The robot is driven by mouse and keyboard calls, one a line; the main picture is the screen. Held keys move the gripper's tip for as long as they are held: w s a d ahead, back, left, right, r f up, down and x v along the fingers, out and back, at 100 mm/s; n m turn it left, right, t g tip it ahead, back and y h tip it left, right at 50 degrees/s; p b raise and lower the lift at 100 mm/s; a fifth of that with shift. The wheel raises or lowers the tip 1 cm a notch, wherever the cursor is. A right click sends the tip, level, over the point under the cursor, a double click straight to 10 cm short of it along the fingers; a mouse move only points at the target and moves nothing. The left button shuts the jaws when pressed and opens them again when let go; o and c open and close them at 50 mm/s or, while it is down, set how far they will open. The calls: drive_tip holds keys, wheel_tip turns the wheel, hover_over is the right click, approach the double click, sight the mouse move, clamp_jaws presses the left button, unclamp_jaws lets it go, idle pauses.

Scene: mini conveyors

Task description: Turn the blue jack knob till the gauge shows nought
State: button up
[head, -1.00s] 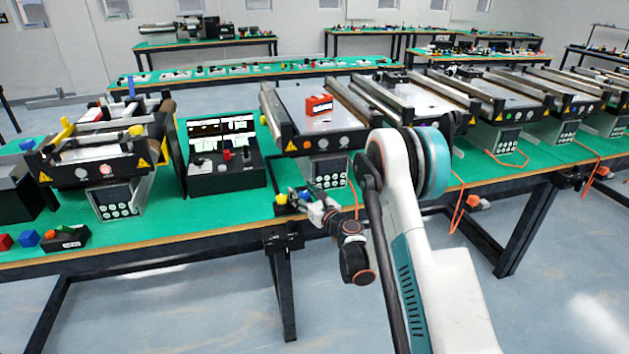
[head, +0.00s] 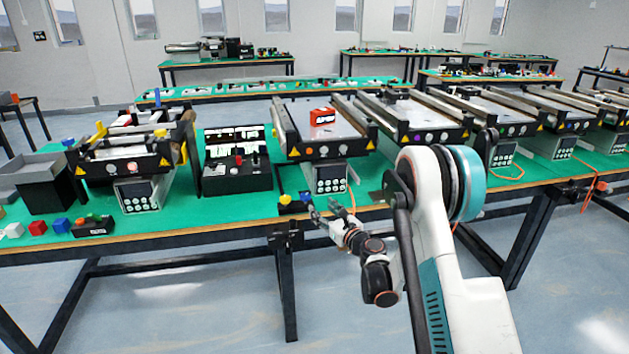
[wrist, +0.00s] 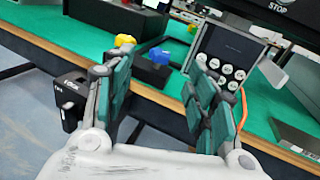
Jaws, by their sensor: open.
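A small blue knob (wrist: 160,55) sits on a low black block (wrist: 148,70) near the table's front edge. In the wrist view it appears between my open fingers, beyond their tips. In the head view the blue knob (head: 304,196) is just past my gripper (head: 325,210). My gripper (wrist: 161,68) is open and empty, apart from the knob, at the table edge. A yellow knob (wrist: 125,40) stands left of the blue one; it also shows in the head view (head: 284,199). I cannot make out a gauge reading.
A keypad box (wrist: 222,60) under a mini conveyor (head: 325,140) stands right of the blue knob. A black panel (head: 238,178) with screens stands to its left. A black clamp-like part (wrist: 70,103) is at the table edge. An orange cable (head: 350,195) hangs nearby.

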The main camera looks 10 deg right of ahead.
drive_tip(key=s+a+r+n+g+p, duration=0.2)
drive_tip(key=s+a+r+n, duration=0.1)
drive_tip(key=s+r+n, duration=0.2)
drive_tip(key=s+a+r+n+g+p, duration=0.2)
drive_tip(key=s+r+n, duration=0.4)
drive_tip(key=r, duration=0.8)
drive_tip(key=shift+s+a+r+n+g, duration=0.25)
drive_tip(key=shift+a+n, duration=0.65)
drive_tip(key=shift+n, duration=0.5)
